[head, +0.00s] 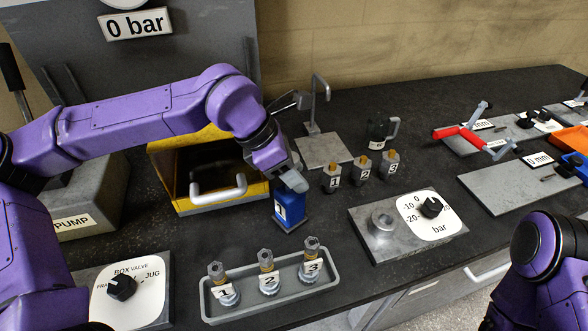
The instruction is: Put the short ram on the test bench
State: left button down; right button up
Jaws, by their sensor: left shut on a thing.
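My left gripper (291,180) reaches down from the left and is shut on the grey top of a small blue block (291,211) with a white label. The block is upright at the right front corner of the yellow box; I cannot tell whether its base touches the worktop. No thing is plainly marked as the short ram. A grey plate with a "0 mm" sign (538,160) lies at the right and may be part of the test bench; I cannot tell. My right arm shows at the lower right, but its gripper is out of view.
A yellow open box (168,178) with a grey handle stands behind the block. A grey tray (334,283) with numbered fittings lies in front. A dial plate (366,239) sits to the right. Red-handled parts (465,138) and an orange bin (571,138) are farther right.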

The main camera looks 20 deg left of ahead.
pick_arm(q)
jog(key=c, duration=0.6)
grip_release()
jog(key=shift+f, duration=0.1)
jog(key=v, duration=1.2)
jog(key=shift+b, duration=0.45)
jog(key=shift+d, duration=0.1)
